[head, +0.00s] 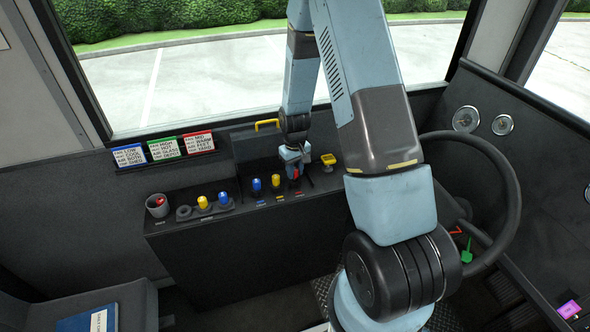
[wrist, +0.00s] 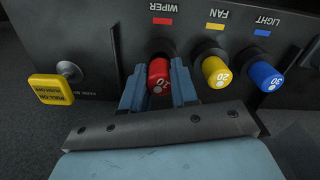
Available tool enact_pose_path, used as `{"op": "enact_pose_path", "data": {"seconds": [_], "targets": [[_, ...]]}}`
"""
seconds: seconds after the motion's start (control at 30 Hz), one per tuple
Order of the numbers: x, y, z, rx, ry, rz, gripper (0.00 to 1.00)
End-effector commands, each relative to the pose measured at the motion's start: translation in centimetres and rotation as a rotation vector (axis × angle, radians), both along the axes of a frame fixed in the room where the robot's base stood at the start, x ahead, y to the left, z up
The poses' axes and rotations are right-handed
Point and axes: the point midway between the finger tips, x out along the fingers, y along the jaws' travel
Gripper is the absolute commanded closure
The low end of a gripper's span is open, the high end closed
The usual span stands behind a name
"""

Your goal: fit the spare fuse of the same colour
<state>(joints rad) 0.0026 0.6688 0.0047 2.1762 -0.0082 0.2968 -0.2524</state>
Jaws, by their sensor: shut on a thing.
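My gripper (wrist: 160,88) is shut on a red fuse (wrist: 158,72) marked 10. The red fuse is in line with the dark socket under the red WIPER label (wrist: 163,21); whether it is fully seated cannot be told. In the head view my gripper (head: 294,174) is over the right end of the fuse row. A yellow fuse (wrist: 216,72) marked 20 stands at FAN and a blue fuse (wrist: 265,75) marked 30 at LIGHT. A spare yellow fuse (head: 203,202) and a spare blue fuse (head: 223,198) stand in a holder beside an empty ring (head: 183,212).
A grey cup (head: 157,207) at the console's left end has something red inside. A yellow pull knob (wrist: 52,88) stands beside the WIPER socket. Three label cards (head: 163,149) are on the wall behind. The steering wheel (head: 513,190) is at the right.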

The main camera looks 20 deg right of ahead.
Motion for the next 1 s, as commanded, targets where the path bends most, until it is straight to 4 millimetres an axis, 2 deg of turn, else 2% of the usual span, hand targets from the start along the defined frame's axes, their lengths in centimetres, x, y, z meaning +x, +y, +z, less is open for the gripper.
{"op": "enact_pose_path", "data": {"seconds": [1.0], "targets": [[0.0, 0.1, -1.7, 0.000, 0.000, 0.001, 1.00]]}}
